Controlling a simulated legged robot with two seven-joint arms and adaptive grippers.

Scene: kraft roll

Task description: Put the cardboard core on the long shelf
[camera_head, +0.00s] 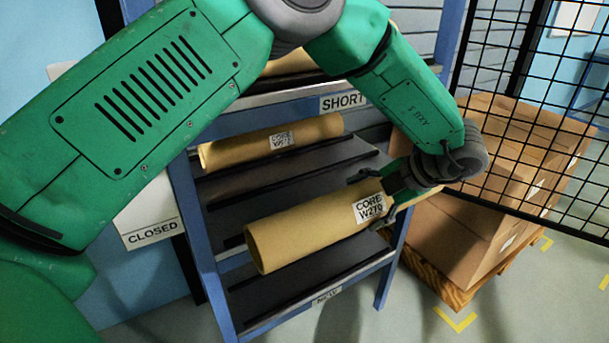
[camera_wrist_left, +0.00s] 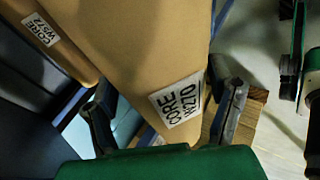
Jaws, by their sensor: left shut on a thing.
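A long tan cardboard core (camera_head: 305,232) with a white "CORE" label lies across my left gripper's jaws, in front of the blue rack's lower dark shelves. My left gripper (camera_head: 366,204) is shut on its right end, by the label. In the left wrist view the core (camera_wrist_left: 150,45) runs away between the two fingers (camera_wrist_left: 168,100). I cannot tell if it touches a shelf. The rack (camera_head: 185,200) has a "SHORT" sign (camera_head: 343,102) on an upper board. A lower sign (camera_head: 326,295) is too small to read. My right gripper is out of view.
Another labelled core (camera_head: 240,146) lies on the shelf behind and above, also seen in the wrist view (camera_wrist_left: 55,35). A "CLOSED" sign (camera_head: 152,233) is at the left. Cardboard boxes (camera_head: 455,240) on a pallet and a black mesh fence (camera_head: 545,110) stand at the right.

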